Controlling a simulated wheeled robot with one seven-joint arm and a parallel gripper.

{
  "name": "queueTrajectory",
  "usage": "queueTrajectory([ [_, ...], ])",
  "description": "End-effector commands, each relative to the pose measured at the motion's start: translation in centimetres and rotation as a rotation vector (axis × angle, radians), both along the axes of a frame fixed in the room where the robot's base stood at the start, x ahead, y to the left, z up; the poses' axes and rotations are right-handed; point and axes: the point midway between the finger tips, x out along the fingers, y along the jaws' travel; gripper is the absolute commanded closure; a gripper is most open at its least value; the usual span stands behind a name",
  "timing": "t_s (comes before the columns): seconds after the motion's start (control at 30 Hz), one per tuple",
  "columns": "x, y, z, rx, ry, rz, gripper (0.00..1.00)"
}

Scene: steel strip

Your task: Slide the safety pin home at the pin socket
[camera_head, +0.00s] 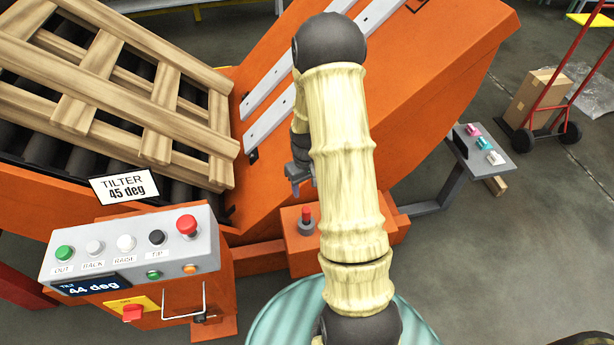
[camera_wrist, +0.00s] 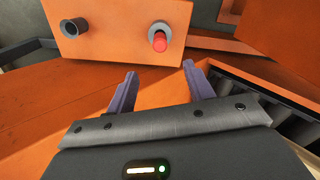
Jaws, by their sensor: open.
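The safety pin, with a red cylindrical head (camera_wrist: 159,41), stands out from an orange block (camera_wrist: 110,45) in the wrist view. To its left on the same block is a black round collar (camera_wrist: 73,27), which looks like a socket; I cannot tell if it is hollow. In the head view the red pin (camera_head: 306,214) stands upright on the block (camera_head: 302,251), beside my arm. My gripper (camera_wrist: 159,70) is open and empty, its two purple-grey fingers pointing toward the block with the pin beyond the gap between them. In the head view my gripper (camera_head: 298,180) is partly hidden by my arm.
A control box (camera_head: 135,250) with coloured buttons and a "44 deg" display stands at the left. The orange tilter (camera_head: 440,70) fills the back. A small grey shelf (camera_head: 490,150) holds several coloured pieces at the right.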

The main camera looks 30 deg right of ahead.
Motion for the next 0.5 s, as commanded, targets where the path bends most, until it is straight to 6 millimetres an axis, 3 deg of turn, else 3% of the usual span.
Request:
queueTrajectory([
  [0.1, 0.0, 0.0, 1.9, -0.001, -0.002, -0.001, 0.48],
  [0.2, 0.0, 0.0, 2.6, 0.0, 0.0, -0.001, 0.48],
  [0.5, 0.0, 0.0, 2.8, 0.0, 0.001, -0.001, 0.48],
])
